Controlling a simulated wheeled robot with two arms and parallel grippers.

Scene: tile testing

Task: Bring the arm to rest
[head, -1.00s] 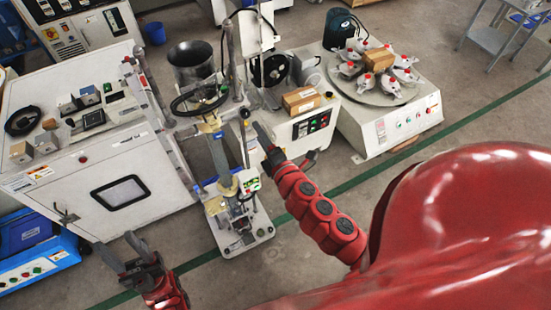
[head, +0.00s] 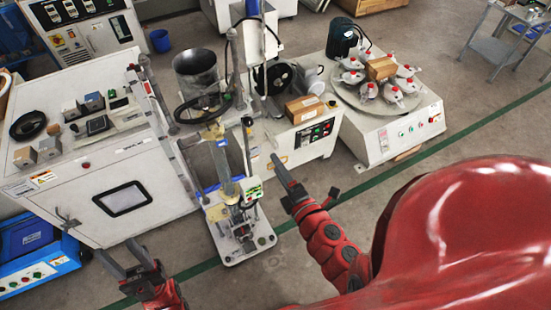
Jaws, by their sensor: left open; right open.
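My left gripper (head: 114,246) is at the lower left, in front of the white cabinet. Its two dark fingers are apart with nothing between them. My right gripper (head: 304,172) is right of centre, over the floor in front of the white machine with the control panel. Its dark fingers are spread wide and hold nothing. Both red arms come up from the bottom of the picture; my red body hides the lower right.
The testing stand (head: 238,238) rises between my grippers. The white cabinet (head: 150,180) is at left, a blue machine (head: 40,268) at its lower left. A cardboard box (head: 304,108) and a turntable (head: 405,103) are beyond my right gripper.

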